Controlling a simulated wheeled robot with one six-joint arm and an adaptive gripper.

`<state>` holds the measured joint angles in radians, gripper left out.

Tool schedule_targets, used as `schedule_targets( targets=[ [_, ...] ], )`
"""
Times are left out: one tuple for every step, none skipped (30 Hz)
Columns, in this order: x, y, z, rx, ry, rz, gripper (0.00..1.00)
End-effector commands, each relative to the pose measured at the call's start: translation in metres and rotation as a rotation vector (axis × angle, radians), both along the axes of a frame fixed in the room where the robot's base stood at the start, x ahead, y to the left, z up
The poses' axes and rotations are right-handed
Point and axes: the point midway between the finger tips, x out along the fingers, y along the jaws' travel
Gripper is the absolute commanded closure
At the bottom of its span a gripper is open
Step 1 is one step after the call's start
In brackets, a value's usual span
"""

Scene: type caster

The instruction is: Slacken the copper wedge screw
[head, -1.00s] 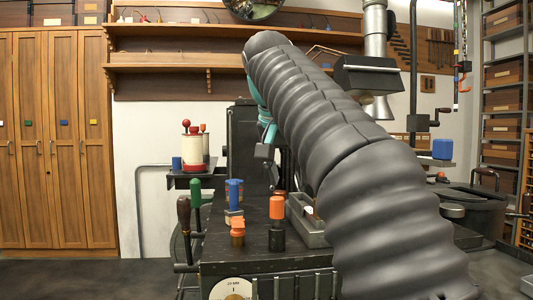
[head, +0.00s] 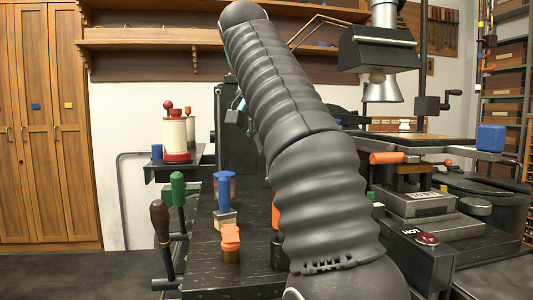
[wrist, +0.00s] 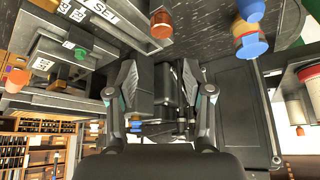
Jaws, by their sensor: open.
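I cannot tell for sure which part is the copper wedge screw. An orange-capped piece with a copper-brown base (head: 231,243) stands upright near the front of the dark bench in the head view. A copper-coloured knob (wrist: 161,24) shows at the top of the wrist view. I cannot tell whether it is the same piece. My gripper (wrist: 160,78) is open and empty in the wrist view, its fingers apart and touching neither knob. In the head view my gripper is hidden behind my arm.
A blue-handled piece (head: 223,193) and a green handle (head: 177,188) stand close by on the left. A machine with an orange handle (head: 386,158) and a HOT label stands right of my arm. A lamp-like hood (head: 380,50) hangs above it.

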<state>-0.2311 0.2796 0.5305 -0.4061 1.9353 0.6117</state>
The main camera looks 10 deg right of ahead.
Motion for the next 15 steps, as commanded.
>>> schedule_targets(
  targets=[
    [0.0,0.001,-0.001,0.0,0.0,0.002,0.49],
    [0.0,0.001,-0.001,0.0,0.0,0.004,0.49],
    [0.001,0.002,-0.003,-0.001,0.001,0.008,0.49],
    [0.002,0.003,-0.005,-0.001,-0.001,0.01,0.49],
    [0.002,0.004,-0.007,-0.001,0.001,0.012,0.49],
    [0.004,0.004,-0.009,0.0,0.002,0.014,0.49],
    [0.005,0.004,-0.012,-0.001,0.002,0.016,0.49],
    [0.006,0.004,-0.014,0.0,0.001,0.017,0.49],
    [0.007,0.004,-0.017,0.0,0.001,0.018,0.49],
    [0.008,0.003,-0.02,0.0,0.001,0.018,0.49],
    [0.009,0.002,-0.023,-0.001,0.002,0.019,0.49],
    [0.011,0.001,-0.027,-0.001,0.002,0.019,0.49],
    [0.013,-0.001,-0.031,-0.001,0.003,0.018,0.49],
    [0.015,-0.002,-0.034,-0.002,0.001,0.017,0.49],
    [0.017,-0.004,-0.039,-0.001,0.002,0.017,0.49]
  ],
)
